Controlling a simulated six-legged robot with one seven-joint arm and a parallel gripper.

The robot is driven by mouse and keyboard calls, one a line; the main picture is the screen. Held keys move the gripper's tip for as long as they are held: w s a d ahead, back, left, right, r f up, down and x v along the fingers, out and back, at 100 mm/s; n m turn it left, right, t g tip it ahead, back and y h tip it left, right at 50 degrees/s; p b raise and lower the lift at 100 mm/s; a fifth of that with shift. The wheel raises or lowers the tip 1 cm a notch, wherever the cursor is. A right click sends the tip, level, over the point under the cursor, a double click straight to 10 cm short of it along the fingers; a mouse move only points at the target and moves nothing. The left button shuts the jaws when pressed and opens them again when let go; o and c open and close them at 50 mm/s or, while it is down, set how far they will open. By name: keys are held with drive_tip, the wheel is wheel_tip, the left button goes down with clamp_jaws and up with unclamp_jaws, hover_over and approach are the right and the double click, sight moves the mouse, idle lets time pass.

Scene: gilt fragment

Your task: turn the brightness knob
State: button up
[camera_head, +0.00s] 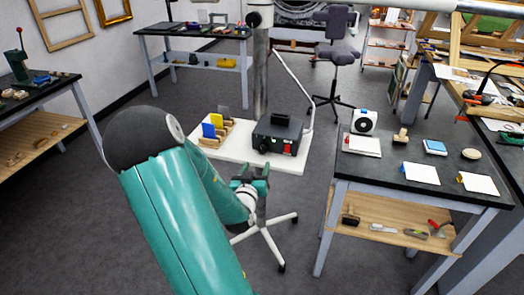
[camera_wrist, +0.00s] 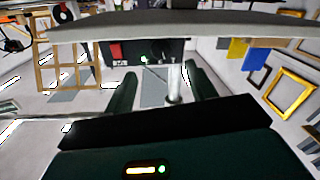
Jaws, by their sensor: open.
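A black box (camera_head: 277,134), seemingly a control unit, stands on a white stand top (camera_head: 222,146). It has a small red part at the lower right of its front. In the wrist view, which looks upside down, the box (camera_wrist: 150,48) shows a red patch and a small green light. Small controls on its face are too blurred for me to pick out the brightness knob. My gripper (camera_head: 251,181) is open and empty, in front of the stand's near edge. In the wrist view my gripper's two dark fingers (camera_wrist: 165,88) are apart, pointing toward the box without visible contact.
A dark-topped workbench (camera_head: 390,165) with pads and tools is close on the right. The stand's wheeled base (camera_head: 262,228) spreads below. Floor is clear at left.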

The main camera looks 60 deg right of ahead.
sight(262, 150)
drive_tip(key=x, duration=0.9)
drive_tip(key=shift+w+d+r, duration=0.1)
drive_tip(key=shift+d, duration=0.05)
drive_tip(key=c, duration=1)
drive_tip(key=m, duration=0.4)
drive_tip(key=o, duration=1)
drive_tip(key=v, duration=1.3)
drive_tip(key=shift+a+f, duration=0.25)
drive_tip(key=shift+a, duration=0.15)
